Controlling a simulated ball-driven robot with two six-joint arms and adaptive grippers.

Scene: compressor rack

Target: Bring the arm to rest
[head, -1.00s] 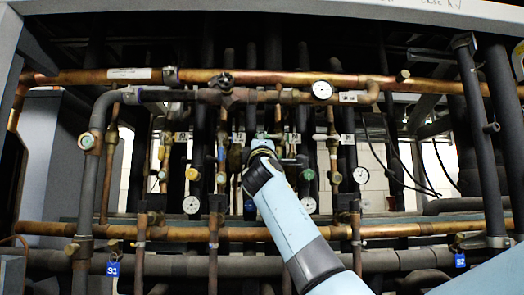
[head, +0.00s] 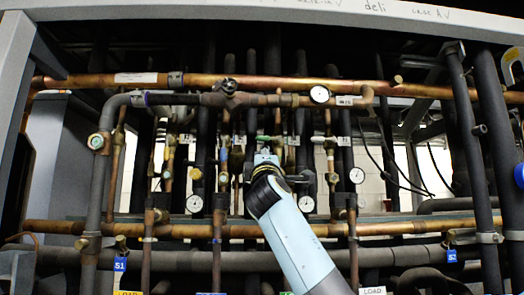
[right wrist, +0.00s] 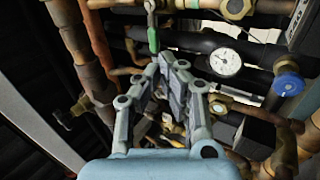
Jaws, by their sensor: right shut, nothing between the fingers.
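My right arm comes in from the lower right in the head view, and its gripper (head: 266,157) is in front of the middle of the compressor rack (head: 340,228), among the valves. In the right wrist view the right gripper's fingers (right wrist: 174,66) are together, with nothing held between them. A small green-handled valve (right wrist: 153,38) is just beyond the fingertips there; I cannot tell whether they touch it. My left gripper does not show in either view.
Copper pipes (head: 300,83) cross the rack above and below the gripper. Dark vertical pipes (head: 466,130) stand at the right. Round white gauges (head: 357,175) sit near the gripper; one shows in the wrist view (right wrist: 226,62). Blue S1 (head: 120,264) and S2 tags hang low.

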